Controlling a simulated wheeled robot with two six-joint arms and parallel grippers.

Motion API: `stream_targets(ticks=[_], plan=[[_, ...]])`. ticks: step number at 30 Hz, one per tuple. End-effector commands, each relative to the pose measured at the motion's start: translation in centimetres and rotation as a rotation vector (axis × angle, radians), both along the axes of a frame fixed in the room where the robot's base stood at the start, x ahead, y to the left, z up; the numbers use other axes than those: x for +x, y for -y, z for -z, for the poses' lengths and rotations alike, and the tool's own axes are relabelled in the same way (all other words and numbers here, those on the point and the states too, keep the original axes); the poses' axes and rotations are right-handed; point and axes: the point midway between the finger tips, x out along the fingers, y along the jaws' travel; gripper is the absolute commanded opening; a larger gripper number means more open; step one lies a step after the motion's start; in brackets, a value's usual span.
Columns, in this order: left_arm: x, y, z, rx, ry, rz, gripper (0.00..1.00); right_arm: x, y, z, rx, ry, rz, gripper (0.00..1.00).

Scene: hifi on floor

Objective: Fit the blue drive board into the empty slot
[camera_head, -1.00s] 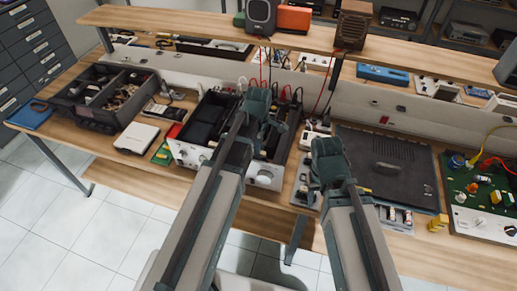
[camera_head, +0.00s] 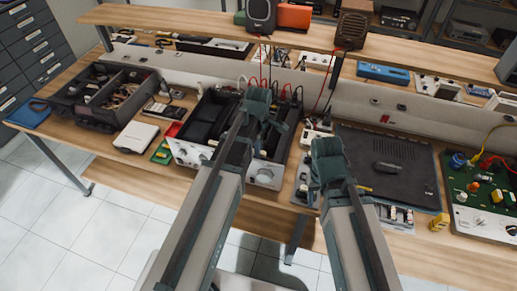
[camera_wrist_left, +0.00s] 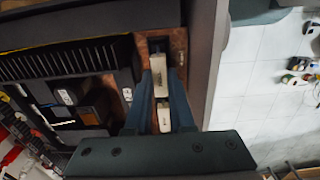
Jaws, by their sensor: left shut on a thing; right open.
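My left gripper (camera_head: 268,125) is over the right part of the opened hifi chassis (camera_head: 190,153), pointing down. In the left wrist view its two blue-grey fingers (camera_wrist_left: 161,92) are closed around a narrow thing with pale blocks (camera_wrist_left: 159,72). This is probably the drive board seen edge-on, but its blue face is hidden. It is low in a narrow bay beside the black finned part (camera_wrist_left: 60,65). I cannot tell whether it is seated in the slot. My right gripper (camera_head: 322,185) is open and empty, left of the black cover (camera_head: 395,165).
A dark divided bin (camera_head: 100,95) and a white box (camera_head: 136,137) stand left of the chassis. A small green board (camera_head: 162,152) lies at its left. A green circuit unit (camera_head: 480,185) is at the far right. The shelf (camera_head: 200,22) runs above the back of the bench.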

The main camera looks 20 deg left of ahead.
Motion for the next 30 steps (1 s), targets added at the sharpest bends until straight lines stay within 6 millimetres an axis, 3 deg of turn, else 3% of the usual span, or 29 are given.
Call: stream_targets(ticks=[30], plan=[[0.00, 0.00, 0.93, 0.000, 0.000, 0.000, 0.00, 0.00, 0.00, 0.93, 0.000, 0.000, 0.000, 0.50]])
